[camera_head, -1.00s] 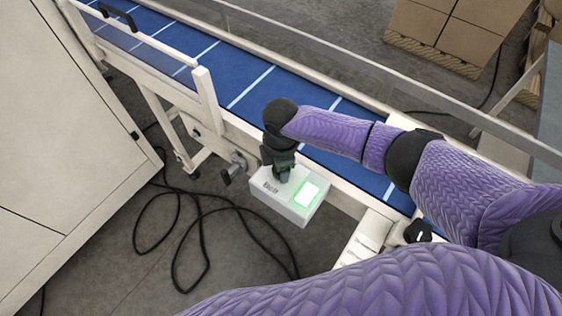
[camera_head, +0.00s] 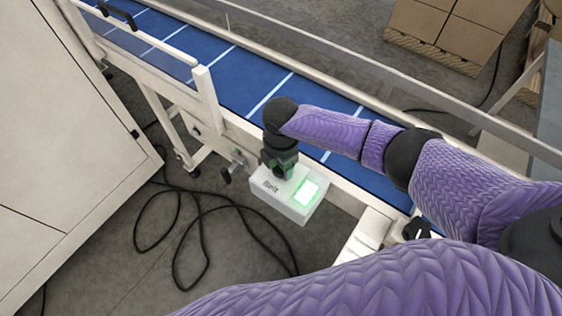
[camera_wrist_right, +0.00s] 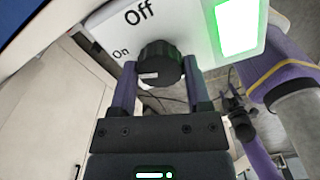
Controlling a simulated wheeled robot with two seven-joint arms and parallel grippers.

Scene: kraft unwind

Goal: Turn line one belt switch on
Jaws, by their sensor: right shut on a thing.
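The belt switch is a black round knob (camera_wrist_right: 161,62) on a white control box (camera_head: 296,211) at the blue conveyor's near side. My right gripper (camera_head: 281,172) reaches down onto the box from above. In the right wrist view its two fingers (camera_wrist_right: 162,70) are shut on the knob, one on each side. The words "On" and "Off" are printed beside the knob, and a small white mark shows on its side. A rectangular lamp (camera_head: 307,192) on the box glows green. In the head view the gripper hides the knob. My left gripper is not in view.
The blue belt (camera_head: 230,65) with white stripes runs behind the box, with a pale frame and rail. A large pale cabinet (camera_head: 70,150) stands at left. A black cable (camera_head: 205,215) loops on the floor. Cardboard boxes (camera_head: 455,30) stand at the back right.

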